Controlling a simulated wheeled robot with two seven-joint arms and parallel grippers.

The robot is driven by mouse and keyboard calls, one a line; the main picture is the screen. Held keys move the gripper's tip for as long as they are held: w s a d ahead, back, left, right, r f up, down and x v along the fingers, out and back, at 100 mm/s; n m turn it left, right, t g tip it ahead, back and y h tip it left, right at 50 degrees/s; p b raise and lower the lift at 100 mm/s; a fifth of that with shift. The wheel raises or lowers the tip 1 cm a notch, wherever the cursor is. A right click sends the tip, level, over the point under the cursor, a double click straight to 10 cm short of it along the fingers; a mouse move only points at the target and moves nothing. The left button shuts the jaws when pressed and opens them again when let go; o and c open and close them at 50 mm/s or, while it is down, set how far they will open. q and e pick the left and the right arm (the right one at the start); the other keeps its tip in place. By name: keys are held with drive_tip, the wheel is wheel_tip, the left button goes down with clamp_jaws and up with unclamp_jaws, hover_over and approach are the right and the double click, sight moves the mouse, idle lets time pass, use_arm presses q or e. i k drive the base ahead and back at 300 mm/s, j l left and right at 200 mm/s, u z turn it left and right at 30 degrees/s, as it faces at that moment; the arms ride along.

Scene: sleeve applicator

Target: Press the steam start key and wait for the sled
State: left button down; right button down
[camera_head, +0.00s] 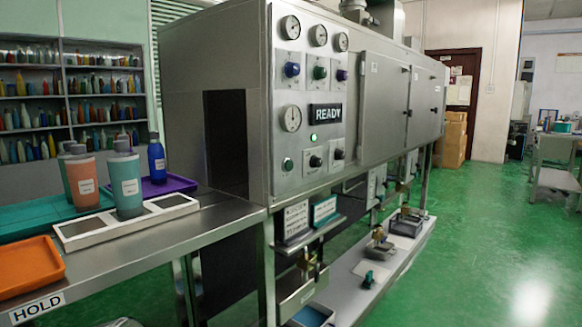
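The steel sleeve machine (215,60) carries a control panel (325,90) with several dial gauges, knobs and buttons. A black display (326,113) reads READY, and a small green lamp (313,137) under it is lit. A green button (287,164) sits at the panel's lower left; I cannot read which control is the steam start key. A white slotted carrier (150,216), possibly the sled, lies on the steel table before the dark tunnel opening (226,140). A teal bottle with a grey cap (126,180) stands on it. Neither gripper is in view.
An orange tray (28,266) lies near a HOLD label (38,306). A teal tray (38,216) holds an orange-pink bottle (82,182); a purple tray (175,187) holds a blue bottle (156,160). Small signs (297,218) stand below the panel. Green floor (470,260) is clear at right.

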sight(289, 165)
drive_tip(key=i+l+u, duration=0.1)
drive_tip(key=u, duration=1.4)
drive_tip(key=l+u, duration=0.4)
drive_tip(key=k+l+u, duration=0.1)
drive_tip(key=l+u, duration=0.3)
drive_tip(key=l, duration=0.15)
drive_tip(key=k+l+u, duration=0.15)
drive_tip(key=l+u, duration=0.25)
drive_tip(key=k+l, duration=0.15)
drive_tip(key=l, duration=0.25)
drive_tip(key=k+l+u, duration=0.1)
drive_tip(key=l, duration=0.3)
drive_tip(key=k+l, duration=0.25)
drive_tip(key=l, duration=0.15)
drive_tip(key=u, duration=0.05)
